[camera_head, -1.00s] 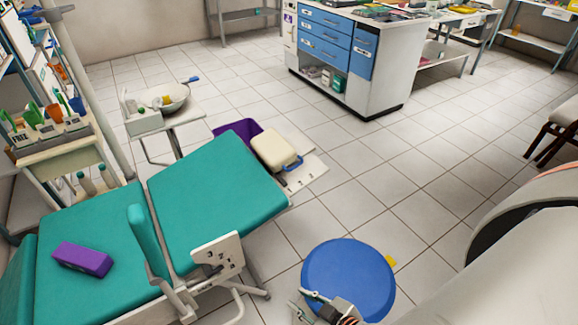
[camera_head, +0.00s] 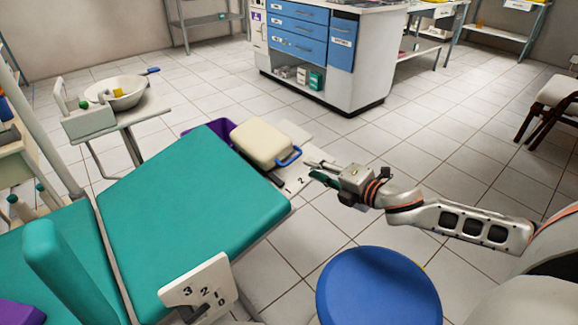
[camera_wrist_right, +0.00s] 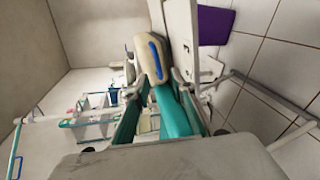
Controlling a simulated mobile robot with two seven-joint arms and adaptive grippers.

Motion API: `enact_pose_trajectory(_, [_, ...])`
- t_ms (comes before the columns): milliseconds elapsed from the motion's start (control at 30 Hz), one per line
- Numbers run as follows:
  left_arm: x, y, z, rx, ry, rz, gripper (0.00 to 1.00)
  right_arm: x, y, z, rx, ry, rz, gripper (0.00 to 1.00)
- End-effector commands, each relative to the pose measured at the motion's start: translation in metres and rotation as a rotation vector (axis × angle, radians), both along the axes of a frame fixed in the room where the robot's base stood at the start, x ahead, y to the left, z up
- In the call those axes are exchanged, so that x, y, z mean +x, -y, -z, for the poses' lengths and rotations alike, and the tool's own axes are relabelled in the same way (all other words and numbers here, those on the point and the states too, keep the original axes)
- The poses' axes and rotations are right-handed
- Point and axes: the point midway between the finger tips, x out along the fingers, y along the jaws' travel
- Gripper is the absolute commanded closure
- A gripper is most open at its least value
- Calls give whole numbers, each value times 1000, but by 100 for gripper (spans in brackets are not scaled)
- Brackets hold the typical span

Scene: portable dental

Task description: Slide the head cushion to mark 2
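The cream head cushion (camera_head: 263,143), with a blue handle (camera_head: 290,157) on its right side, sits at the far end of the teal chair's backrest (camera_head: 195,195). The cushion's exact mark cannot be read. My left gripper is not in view.
A blue round stool (camera_head: 378,287) stands below my right arm. A purple bin (camera_head: 196,132) is behind the backrest. A basin (camera_head: 116,95) stands at the left, a drawer cabinet (camera_head: 327,50) at the back. The tiled floor between is clear.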

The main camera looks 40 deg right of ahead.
Motion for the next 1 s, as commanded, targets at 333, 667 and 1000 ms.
enact_pose_trajectory(333, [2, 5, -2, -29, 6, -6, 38, 26, -2, 5, -5, 3, -2, 75])
enact_pose_trajectory(667, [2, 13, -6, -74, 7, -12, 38, 59, -5, 15, -3, 2, 0, 75])
enact_pose_trajectory(1000, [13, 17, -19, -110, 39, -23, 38, 76, -7, 15, -3, 4, -1, 75])
